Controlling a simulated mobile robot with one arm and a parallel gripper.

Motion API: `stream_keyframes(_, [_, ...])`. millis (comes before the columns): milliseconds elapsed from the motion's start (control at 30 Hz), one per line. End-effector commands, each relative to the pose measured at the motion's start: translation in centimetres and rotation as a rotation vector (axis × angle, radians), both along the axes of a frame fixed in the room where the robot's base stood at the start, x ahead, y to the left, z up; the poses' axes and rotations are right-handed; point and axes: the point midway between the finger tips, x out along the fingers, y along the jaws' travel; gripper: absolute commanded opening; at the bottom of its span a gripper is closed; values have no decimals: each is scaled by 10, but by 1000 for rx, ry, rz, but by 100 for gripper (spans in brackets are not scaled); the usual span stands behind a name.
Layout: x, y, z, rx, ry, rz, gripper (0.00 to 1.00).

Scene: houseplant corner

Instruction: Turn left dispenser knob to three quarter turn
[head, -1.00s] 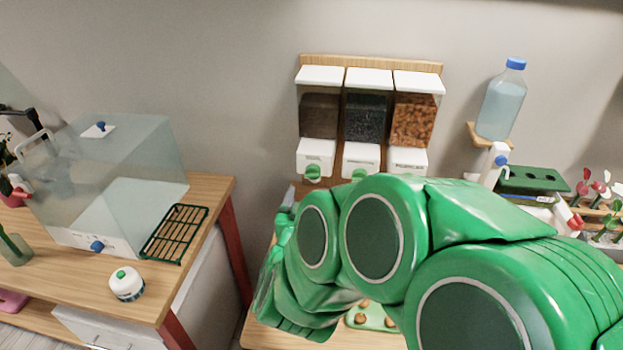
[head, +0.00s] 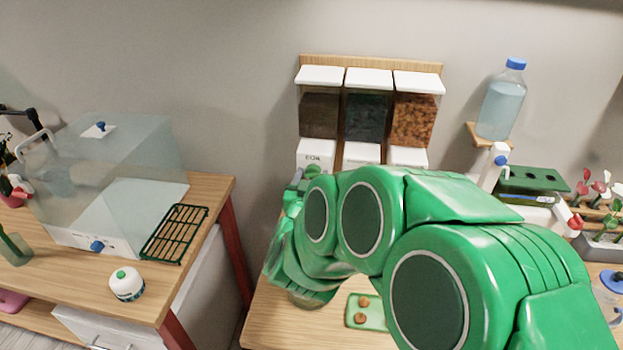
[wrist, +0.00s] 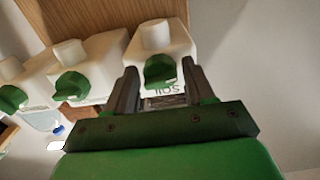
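The left dispenser (head: 317,119) hangs on the wall, with dark soil in its clear bin and a white base. In the wrist view its white base (wrist: 178,48), marked SOIL, appears upside down at the right. Its green knob (wrist: 160,70) lies between the two dark fingers of my gripper (wrist: 159,75), which are spread on either side with visible gaps. My gripper is open and close to the knob; whether a finger touches it I cannot tell. In the head view my green arm hides the knob and most of my gripper.
The middle dispenser (head: 366,117) and right dispenser (head: 413,120) hang close beside it; their green knobs show at the left in the wrist view. A water bottle (head: 502,100) stands on a small shelf at right. A glass tank (head: 120,150) stands on the left table.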

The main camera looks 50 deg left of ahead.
Motion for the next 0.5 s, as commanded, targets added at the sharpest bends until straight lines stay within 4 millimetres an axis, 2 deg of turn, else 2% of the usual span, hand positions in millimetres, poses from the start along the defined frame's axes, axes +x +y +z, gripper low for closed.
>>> stream_keyframes(33, [0, 0, 0, 0, 0, 0, 45])
stream_keyframes(267, [0, 0, 0, 0, 0, 0, 11])
stream_keyframes(500, [0, 0, 0, 55, 55, 0, 11])
